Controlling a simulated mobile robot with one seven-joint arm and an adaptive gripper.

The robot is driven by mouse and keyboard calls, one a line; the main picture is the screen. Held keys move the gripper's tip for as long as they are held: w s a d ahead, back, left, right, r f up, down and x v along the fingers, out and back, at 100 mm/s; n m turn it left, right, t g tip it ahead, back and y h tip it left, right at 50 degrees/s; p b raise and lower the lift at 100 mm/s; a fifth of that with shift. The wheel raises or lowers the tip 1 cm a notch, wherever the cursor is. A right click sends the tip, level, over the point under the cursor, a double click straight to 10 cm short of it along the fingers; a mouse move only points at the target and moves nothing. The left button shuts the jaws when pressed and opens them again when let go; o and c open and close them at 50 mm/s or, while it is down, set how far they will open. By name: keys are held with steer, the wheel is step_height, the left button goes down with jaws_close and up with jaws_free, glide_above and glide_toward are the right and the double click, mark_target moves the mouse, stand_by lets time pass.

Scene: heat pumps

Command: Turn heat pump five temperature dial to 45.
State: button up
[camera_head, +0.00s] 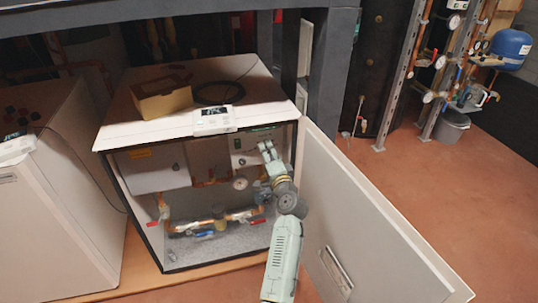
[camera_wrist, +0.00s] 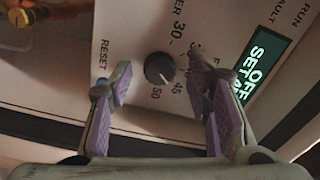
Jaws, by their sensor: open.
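The temperature dial (camera_wrist: 160,68) is a small dark round knob on a pale panel (camera_wrist: 125,40), with numbers such as 30, 45 and 50 printed around it. A faint light mark shows on its lower right side; its exact setting is hard to read. My gripper (camera_wrist: 158,76) is open, with one purple-padded finger on each side of the dial and a gap on both sides. In the head view my gripper (camera_head: 267,151) reaches into the open heat pump cabinet (camera_head: 108,185) at the control panel (camera_head: 246,143). The dial cannot be made out there.
A green display (camera_wrist: 262,62) showing OFF and SET text is right of the dial. The open cabinet door (camera_head: 375,225) stands right of my arm. A cardboard box (camera_head: 161,98) sits on top.

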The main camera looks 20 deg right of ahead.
steer(key=s, duration=1.2)
